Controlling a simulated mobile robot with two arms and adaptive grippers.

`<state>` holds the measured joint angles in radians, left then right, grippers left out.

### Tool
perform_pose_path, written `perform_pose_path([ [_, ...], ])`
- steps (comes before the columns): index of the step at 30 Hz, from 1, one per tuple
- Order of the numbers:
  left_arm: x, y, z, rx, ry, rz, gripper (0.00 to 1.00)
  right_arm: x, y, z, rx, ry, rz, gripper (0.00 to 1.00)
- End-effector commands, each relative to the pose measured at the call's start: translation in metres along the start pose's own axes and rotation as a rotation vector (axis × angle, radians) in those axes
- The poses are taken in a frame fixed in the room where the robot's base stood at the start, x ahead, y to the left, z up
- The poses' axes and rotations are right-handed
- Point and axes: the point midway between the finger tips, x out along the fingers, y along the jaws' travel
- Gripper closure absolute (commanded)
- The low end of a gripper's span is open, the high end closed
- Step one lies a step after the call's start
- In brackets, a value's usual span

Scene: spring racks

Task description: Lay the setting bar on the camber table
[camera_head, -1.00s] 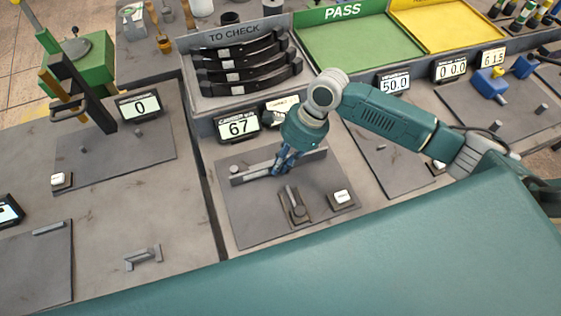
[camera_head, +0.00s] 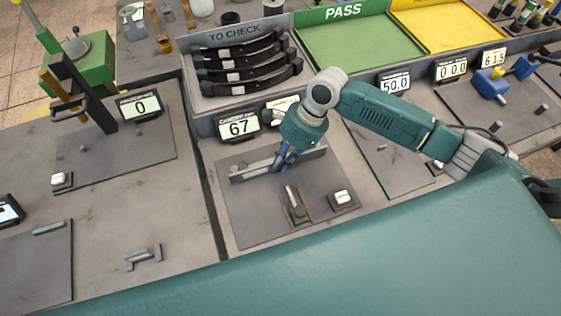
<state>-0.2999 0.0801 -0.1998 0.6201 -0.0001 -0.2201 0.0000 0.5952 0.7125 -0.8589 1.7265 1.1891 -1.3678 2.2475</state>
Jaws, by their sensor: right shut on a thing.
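The setting bar is a long flat grey bar (camera_head: 252,171) lying lengthwise over the back part of the camber table. The camber table (camera_head: 245,218) is a dark grey plate in the middle, behind which a display (camera_head: 238,126) reads 67. My right gripper (camera_head: 280,166) points down at the bar's middle and is shut on it, hiding that part. I cannot tell whether the bar rests on the plate or hangs just above it. My left gripper is not in view.
A small lever (camera_head: 295,205) and a white button (camera_head: 342,197) stand at the plate's front. Behind are the TO CHECK rack (camera_head: 205,103) with several dark leaf springs, the green PASS tray (camera_head: 358,42) and a yellow tray (camera_head: 445,28).

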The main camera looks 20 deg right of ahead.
Motion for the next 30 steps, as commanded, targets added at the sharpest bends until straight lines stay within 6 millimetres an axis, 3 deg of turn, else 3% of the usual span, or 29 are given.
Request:
perform_pose_path([
  [30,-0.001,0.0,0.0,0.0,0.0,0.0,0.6,-0.002,-0.013,0.002,-0.002,-0.003,-0.007,1.0],
])
